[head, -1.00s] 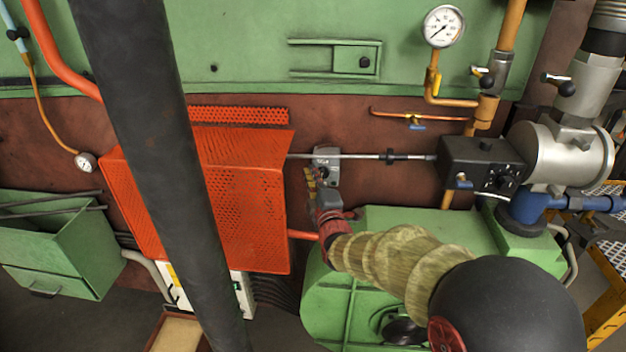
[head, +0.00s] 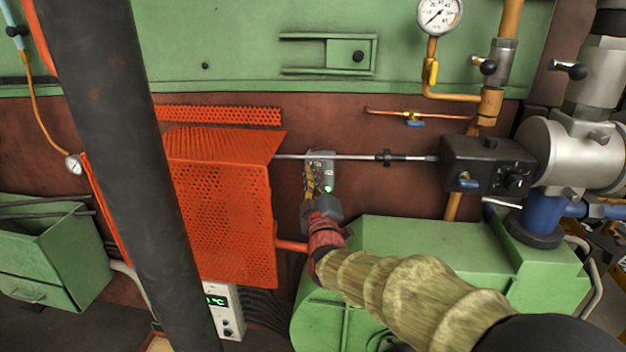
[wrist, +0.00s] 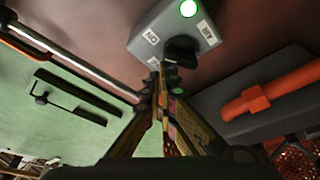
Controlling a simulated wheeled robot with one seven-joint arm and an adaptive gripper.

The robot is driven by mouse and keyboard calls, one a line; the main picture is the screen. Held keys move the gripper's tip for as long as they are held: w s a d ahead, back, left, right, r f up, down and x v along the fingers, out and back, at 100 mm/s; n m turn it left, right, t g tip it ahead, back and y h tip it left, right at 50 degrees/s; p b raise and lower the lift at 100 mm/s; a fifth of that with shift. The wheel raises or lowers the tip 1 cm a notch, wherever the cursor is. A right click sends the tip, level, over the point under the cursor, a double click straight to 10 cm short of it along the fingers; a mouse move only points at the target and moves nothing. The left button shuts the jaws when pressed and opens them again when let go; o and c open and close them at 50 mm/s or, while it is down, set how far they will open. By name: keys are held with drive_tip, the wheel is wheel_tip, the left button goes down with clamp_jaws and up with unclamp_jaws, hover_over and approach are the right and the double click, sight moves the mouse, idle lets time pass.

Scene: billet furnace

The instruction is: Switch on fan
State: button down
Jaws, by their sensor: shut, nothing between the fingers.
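A grey switch box (head: 322,160) is on the brown wall, right of the orange perforated guard. In the wrist view the box (wrist: 150,22) shows a lit green lamp (wrist: 188,8), small white labels and a black knob (wrist: 182,49). The lamp also shows lit in the head view (head: 328,188). My gripper (wrist: 168,76) is shut and empty, its tips just below the knob; whether they touch it I cannot tell. In the head view my gripper (head: 311,172) partly covers the box. The green rounded housing (head: 420,250) below may be the fan; its state cannot be seen.
The orange perforated guard (head: 220,215) stands close left of my gripper. A metal rod (head: 350,157) crosses the wall by the box to a black actuator (head: 480,163). An orange pipe (wrist: 255,102) is near in the wrist view. A pressure gauge (head: 440,15) is above.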

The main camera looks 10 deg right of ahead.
drive_tip(key=shift+s+d+f, duration=0.1)
drive_tip(key=shift+d+f, duration=0.05)
drive_tip(key=shift+f, duration=0.1)
idle(0.6)
drive_tip(key=shift+s, duration=0.1)
drive_tip(key=v, duration=1.1)
drive_tip(key=shift+s+r, duration=0.15)
drive_tip(key=shift+s, duration=0.25)
